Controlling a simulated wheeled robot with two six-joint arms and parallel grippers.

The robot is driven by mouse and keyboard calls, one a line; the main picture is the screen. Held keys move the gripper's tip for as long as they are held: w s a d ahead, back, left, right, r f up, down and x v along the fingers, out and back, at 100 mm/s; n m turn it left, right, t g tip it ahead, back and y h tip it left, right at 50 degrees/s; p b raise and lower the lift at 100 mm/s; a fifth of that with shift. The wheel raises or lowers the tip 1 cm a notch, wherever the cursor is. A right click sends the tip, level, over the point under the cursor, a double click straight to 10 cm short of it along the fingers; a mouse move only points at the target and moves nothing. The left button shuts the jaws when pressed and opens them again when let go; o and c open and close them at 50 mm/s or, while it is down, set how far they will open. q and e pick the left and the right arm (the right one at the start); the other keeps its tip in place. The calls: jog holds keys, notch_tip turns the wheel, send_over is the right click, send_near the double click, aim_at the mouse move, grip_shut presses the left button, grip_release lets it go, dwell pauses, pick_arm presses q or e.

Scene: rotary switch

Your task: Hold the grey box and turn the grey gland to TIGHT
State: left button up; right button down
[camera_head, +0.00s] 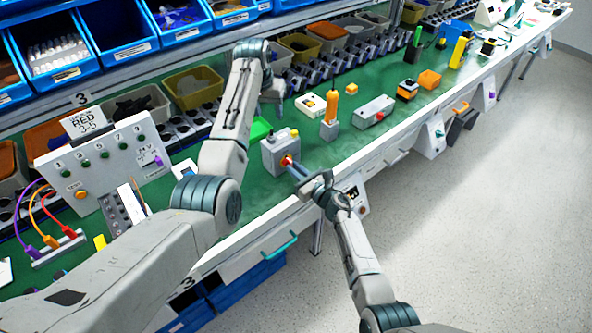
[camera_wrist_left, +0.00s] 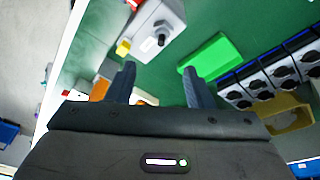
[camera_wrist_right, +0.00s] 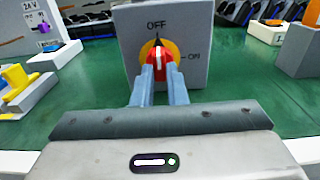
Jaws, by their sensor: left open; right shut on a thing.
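A grey box (camera_head: 272,158) stands on the green bench; it also shows in the right wrist view (camera_wrist_right: 195,50) and at the top of the left wrist view (camera_wrist_left: 170,18). Its front has a red knob (camera_wrist_right: 158,57) on a yellow disc, marked OFF and ON; its white pointer is toward OFF. My right gripper (camera_wrist_right: 159,75) is shut on this knob. My left gripper (camera_wrist_left: 160,75) is open and empty, behind and above the box, apart from it. A small dark round fitting (camera_wrist_left: 162,38) is on the box; I cannot tell whether it is the gland. No TIGHT mark is readable.
A green block (camera_wrist_left: 212,57) lies behind the box. An orange-handled device (camera_head: 330,105) and a long grey box with a red button (camera_head: 374,112) stand to the right. A switch panel (camera_head: 105,160) is at left. Bins line the back.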

aim_at(272, 136)
pick_arm(q)
jog(key=shift+d+m, duration=0.1)
jog(key=shift+m, duration=0.4)
jog(key=shift+f, duration=0.25)
jog(key=shift+s+a+f+x, duration=0.15)
jog(key=shift+s+x, duration=0.15)
jog(key=shift+x, duration=1.1)
jog(key=shift+s+a+x, duration=0.2)
jog(key=shift+s+x, duration=0.05)
jog(key=shift+x, duration=1.1)
jog(key=shift+s+a+f+x, duration=0.15)
jog(key=shift+s+x, duration=0.15)
jog(key=shift+x, duration=1.1)
jog(key=shift+r, duration=0.1)
grip_shut()
jog(key=m, duration=0.5)
jog(key=shift+m+g+h, duration=0.3)
jog(key=shift+h, duration=0.1)
jog(key=m+g, duration=0.1)
jog(key=m, duration=0.4)
jog(key=shift+s+d+r+h, duration=0.1)
jog(key=shift+h, duration=0.2)
jog(key=shift+o, duration=0.2)
grip_release()
